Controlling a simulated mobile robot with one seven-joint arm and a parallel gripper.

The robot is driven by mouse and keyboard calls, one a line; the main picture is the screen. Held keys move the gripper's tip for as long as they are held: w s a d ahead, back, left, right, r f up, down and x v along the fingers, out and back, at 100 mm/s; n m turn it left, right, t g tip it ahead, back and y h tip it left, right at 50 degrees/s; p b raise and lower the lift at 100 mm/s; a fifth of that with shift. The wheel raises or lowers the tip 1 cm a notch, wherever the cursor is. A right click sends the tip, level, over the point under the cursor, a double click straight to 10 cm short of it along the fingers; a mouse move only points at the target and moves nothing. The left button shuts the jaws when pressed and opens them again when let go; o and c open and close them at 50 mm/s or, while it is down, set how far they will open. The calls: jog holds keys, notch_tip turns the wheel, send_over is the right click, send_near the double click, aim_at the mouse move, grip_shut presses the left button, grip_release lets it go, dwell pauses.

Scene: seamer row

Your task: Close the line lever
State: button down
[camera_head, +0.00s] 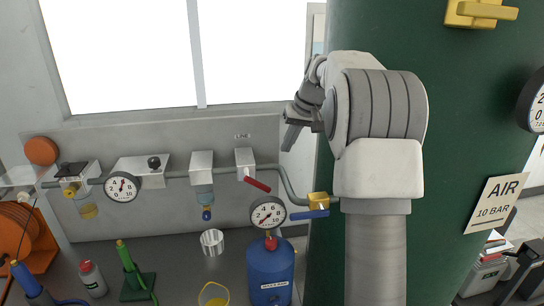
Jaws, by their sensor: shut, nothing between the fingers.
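The line lever (257,184) is a red handle under a pale valve block (245,161) on the wall pipe, below a label reading LINE. The lever slants down to the right from the block, roughly along the pipe's run. My gripper (291,137) is shut and empty, in front of the wall panel. In the picture it is above and to the right of the lever, apart from it. My arm hides part of the gripper's wrist; its depth to the wall is hard to tell.
A brass valve with a blue handle (309,214) sits below right. A gauge (268,213) stands over a blue tank (270,272). A glass (212,242) and a cup (214,294) stand on the bench. A large green tank (445,130) fills the right side.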

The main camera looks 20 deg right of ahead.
jog(key=shift+w+r, duration=0.15)
jog(key=p, duration=0.2)
send_over(270, 189)
jog(key=f, duration=1.1)
jog(key=shift+d+f, duration=0.15)
jog(key=shift+d, duration=0.1)
jog(key=shift+a+f, duration=0.4)
jog(key=shift+f, duration=0.2)
jog(key=shift+d+f+b, duration=0.1)
jog(key=shift+f+b, duration=0.15)
jog(key=shift+b, duration=0.05)
